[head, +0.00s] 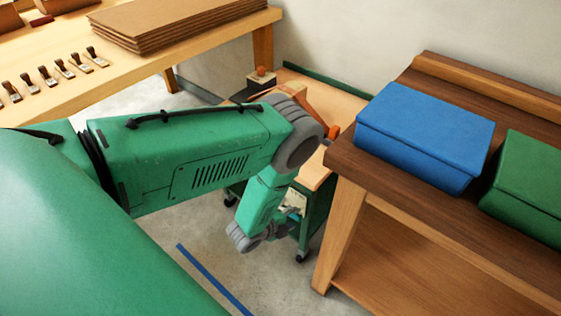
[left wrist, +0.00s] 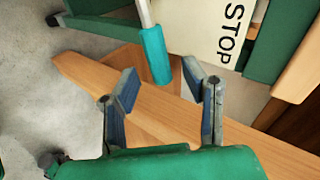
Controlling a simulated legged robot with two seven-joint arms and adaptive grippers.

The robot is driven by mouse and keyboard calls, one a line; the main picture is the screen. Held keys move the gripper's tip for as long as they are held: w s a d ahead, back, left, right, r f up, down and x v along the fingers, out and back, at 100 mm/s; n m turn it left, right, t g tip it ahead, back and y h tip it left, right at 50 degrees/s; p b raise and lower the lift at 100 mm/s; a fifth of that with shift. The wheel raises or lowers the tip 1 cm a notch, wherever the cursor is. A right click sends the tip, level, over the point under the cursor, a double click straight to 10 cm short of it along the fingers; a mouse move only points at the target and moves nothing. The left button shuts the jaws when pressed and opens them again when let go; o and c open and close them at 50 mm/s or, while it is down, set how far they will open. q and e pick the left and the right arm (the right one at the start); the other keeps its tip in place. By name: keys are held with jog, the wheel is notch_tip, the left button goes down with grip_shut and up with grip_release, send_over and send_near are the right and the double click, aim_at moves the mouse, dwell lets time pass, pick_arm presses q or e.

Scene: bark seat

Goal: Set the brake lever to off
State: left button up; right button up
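The brake lever (left wrist: 154,50) has a metal shaft and a teal grip in the left wrist view. It stands beside a cream plate (left wrist: 208,25) marked STOP on a green cart. In that view my left gripper (left wrist: 160,78) is open, its two dark fingers apart, with the end of the teal grip between the fingertips in the picture. I cannot tell whether they touch it. In the head view my left gripper (head: 286,218) is low beside the cart (head: 314,215), small and partly hidden by my arm. No OFF mark is visible. My right gripper is out of view.
A wooden bench (head: 340,225) with a blue box (head: 425,130) and a green box (head: 530,185) stands close on the right. A table (head: 125,75) with stamps and stacked boards is at the back left. A blue line (head: 212,278) marks the clear floor.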

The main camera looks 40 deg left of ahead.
pick_arm(q)
jog(key=v, duration=0.8)
jog(key=shift+s+r, duration=0.25)
jog(key=shift+s, duration=0.05)
jog(key=shift+a, duration=0.1)
